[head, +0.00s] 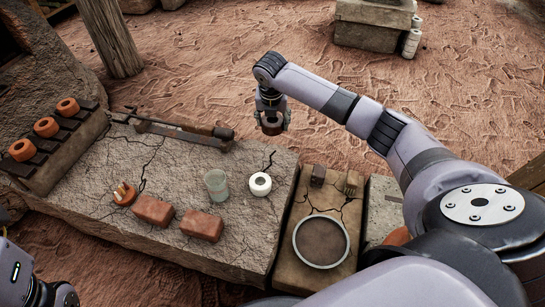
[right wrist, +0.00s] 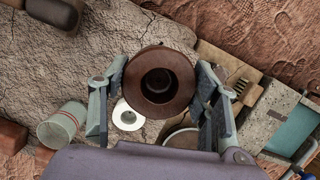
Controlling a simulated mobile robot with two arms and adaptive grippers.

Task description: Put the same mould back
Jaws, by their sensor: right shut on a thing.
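My right gripper (head: 271,112) is shut on a dark brown round mould (head: 272,127) with a hole in its middle. It holds the mould in the air beyond the far edge of the stone slab (head: 235,225). In the right wrist view the mould (right wrist: 160,82) sits between the two fingers of the gripper (right wrist: 160,100), its opening facing the camera. Three orange ring-shaped pieces (head: 46,127) rest on a dark slatted rack (head: 70,150) at the left. Only a part of my left arm shows at the lower left corner; its fingers are out of view.
On the slab stand a white ring (head: 260,184), a glass cup (head: 216,185), two red bricks (head: 202,225), and a small orange piece with prongs (head: 125,194). A long tool (head: 180,130) lies along the far edge. A round sieve (head: 321,241) and a brush (head: 352,184) lie on the board at right.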

